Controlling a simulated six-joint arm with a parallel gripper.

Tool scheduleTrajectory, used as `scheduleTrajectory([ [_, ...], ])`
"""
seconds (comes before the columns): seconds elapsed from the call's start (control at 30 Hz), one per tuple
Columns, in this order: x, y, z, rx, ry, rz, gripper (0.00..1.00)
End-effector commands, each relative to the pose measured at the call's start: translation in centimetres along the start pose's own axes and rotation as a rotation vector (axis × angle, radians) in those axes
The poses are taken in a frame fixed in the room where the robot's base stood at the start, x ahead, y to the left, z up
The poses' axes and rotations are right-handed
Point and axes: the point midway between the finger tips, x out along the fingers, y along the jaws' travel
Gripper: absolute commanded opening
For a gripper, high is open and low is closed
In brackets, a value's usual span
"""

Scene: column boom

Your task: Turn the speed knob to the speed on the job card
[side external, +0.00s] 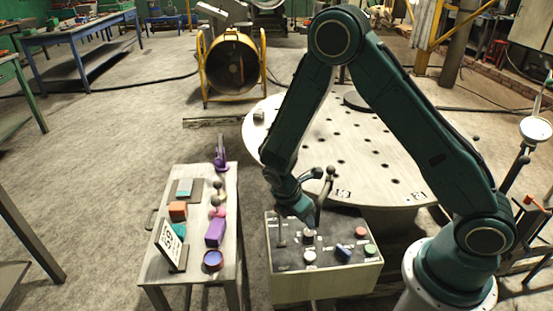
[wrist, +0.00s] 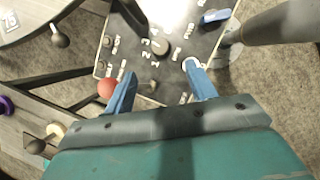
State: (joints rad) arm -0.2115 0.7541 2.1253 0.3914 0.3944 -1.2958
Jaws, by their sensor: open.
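The control box (side external: 325,285) stands at the front centre with a dark sloping panel. The speed knob (side external: 308,237) appears as a small dark knob near the panel's left part. In the wrist view the knob (wrist: 160,47) has white digits, including 1 to 4, beside it; its pointer setting is unclear. The job card (side external: 170,241) leans on a dark stand on the side table; its large figures look like 65 but are hard to read. My gripper (side external: 297,210) is above the panel's left part. In the wrist view my gripper (wrist: 160,69) is open, its blue fingers apart, nothing held.
A blue handle (side external: 343,252), white button (side external: 310,257), red button (side external: 361,230) and green button (side external: 370,249) share the panel. The side table (side external: 205,265) holds coloured blocks. A round perforated table (side external: 375,165) lies behind.

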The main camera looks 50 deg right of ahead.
Motion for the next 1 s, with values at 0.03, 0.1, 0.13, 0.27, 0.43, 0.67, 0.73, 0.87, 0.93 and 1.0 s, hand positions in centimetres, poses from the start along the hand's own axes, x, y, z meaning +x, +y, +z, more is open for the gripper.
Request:
scheduleTrajectory([
  [0.03, -0.8, 0.1, 0.0, 0.000, 0.002, 0.004, 0.56],
  [0.1, -1.6, 0.1, 0.0, 0.000, 0.001, 0.003, 0.56],
  [0.13, -1.9, 0.1, -0.1, -0.001, 0.001, 0.004, 0.56],
  [0.27, -2.8, 0.1, -0.1, -0.001, 0.001, 0.002, 0.56],
  [0.43, -3.3, 0.0, 0.0, 0.000, 0.001, 0.001, 0.56],
  [0.67, -3.4, 0.0, 0.0, 0.000, 0.001, 0.000, 0.56],
  [0.73, -3.3, 0.0, 0.0, 0.000, 0.001, 0.000, 0.56],
  [0.87, -3.2, 0.0, 0.2, 0.001, 0.013, -0.004, 0.56],
  [0.93, -3.1, 0.0, 0.6, 0.000, 0.031, -0.010, 0.56],
  [1.0, -2.9, 0.1, 1.1, -0.001, 0.057, -0.016, 0.56],
])
